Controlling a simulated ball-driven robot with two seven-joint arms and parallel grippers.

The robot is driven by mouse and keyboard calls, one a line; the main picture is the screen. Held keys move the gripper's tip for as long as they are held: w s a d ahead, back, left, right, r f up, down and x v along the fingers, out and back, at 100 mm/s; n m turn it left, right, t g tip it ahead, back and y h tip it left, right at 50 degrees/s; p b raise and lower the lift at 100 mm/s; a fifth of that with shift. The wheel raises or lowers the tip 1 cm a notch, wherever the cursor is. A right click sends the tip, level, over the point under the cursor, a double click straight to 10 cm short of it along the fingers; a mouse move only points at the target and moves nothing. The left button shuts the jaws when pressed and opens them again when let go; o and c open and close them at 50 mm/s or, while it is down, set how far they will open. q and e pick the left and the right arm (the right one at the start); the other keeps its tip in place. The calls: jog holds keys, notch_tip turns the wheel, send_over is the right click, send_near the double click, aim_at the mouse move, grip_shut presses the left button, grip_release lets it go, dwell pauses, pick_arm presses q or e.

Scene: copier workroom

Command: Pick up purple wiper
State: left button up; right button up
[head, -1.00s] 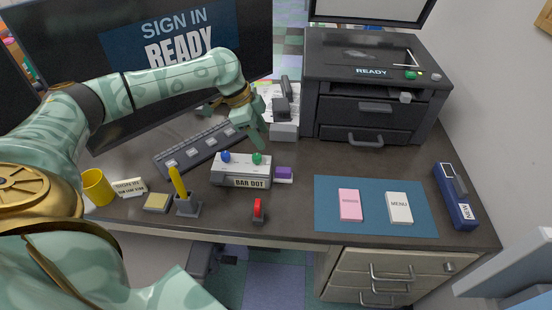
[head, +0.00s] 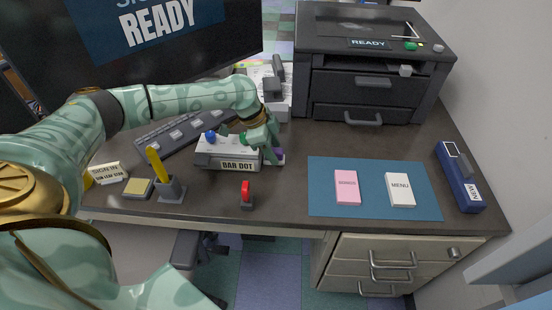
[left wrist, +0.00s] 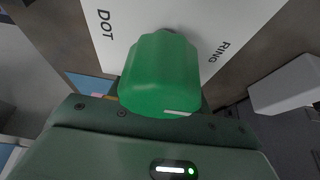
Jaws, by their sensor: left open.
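The purple wiper (head: 281,157) sits at the right end of the white BAR DOT box (head: 228,158) on the desk in the head view. It is mostly hidden behind my left gripper (head: 263,152), so I cannot tell whether the fingers touch it. My left gripper is open, low over the box's right end, pointing down. In the left wrist view, a green knob (left wrist: 160,75) fills the middle, with the box's lettered white top (left wrist: 105,35) behind it. I cannot make out the wiper there. My right gripper is not in view.
A keyboard (head: 180,135) lies behind. A blue mat (head: 322,200) with pink and white cards is at right. A dark copier (head: 370,80) stands behind.

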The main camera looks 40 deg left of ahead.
pick_arm(q)
jog(key=shift+x, duration=0.75)
jog(key=shift+a+r, duration=0.1)
jog(key=c, duration=0.9)
jog(key=shift+r, duration=0.15)
